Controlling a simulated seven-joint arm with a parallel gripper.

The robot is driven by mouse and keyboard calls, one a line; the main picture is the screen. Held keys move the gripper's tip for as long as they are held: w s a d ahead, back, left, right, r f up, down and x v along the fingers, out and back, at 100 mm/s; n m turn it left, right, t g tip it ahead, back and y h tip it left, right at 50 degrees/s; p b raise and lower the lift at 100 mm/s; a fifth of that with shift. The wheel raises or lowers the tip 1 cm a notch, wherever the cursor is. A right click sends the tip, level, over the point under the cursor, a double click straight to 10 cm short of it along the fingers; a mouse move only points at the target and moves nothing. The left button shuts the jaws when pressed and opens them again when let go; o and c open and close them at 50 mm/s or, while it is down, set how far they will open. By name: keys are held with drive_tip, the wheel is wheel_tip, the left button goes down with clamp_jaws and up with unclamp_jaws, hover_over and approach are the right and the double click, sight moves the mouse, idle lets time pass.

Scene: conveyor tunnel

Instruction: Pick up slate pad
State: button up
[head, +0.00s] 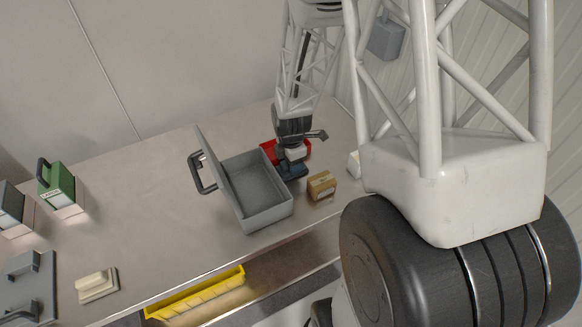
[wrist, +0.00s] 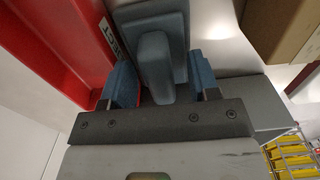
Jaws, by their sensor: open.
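The slate pad (wrist: 155,55) is a dark blue-grey block with a raised grip on top, seen close up in the wrist view. In the head view the slate pad (head: 293,170) sits on the bench between the grey case and a small brown box, partly hidden under my gripper (head: 291,156). In the wrist view my gripper (wrist: 162,80) is open, with one blue-padded finger on each side of the pad's raised grip. A gap shows beside the grip, so the fingers are not closed on it.
A red bin (wrist: 60,40) with a partly hidden label stands close beside the pad; it also shows in the head view (head: 304,146). The open grey case (head: 279,212) is left of the pad, the brown box (head: 321,186) right.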

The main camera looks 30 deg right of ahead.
clamp_jaws()
drive_tip(key=shift+r, duration=0.15)
drive_tip(key=shift+r, duration=4.9)
drive_tip(key=c, duration=0.6)
unclamp_jaws()
drive_tip(key=c, duration=0.3)
drive_tip(key=shift+d, duration=0.1)
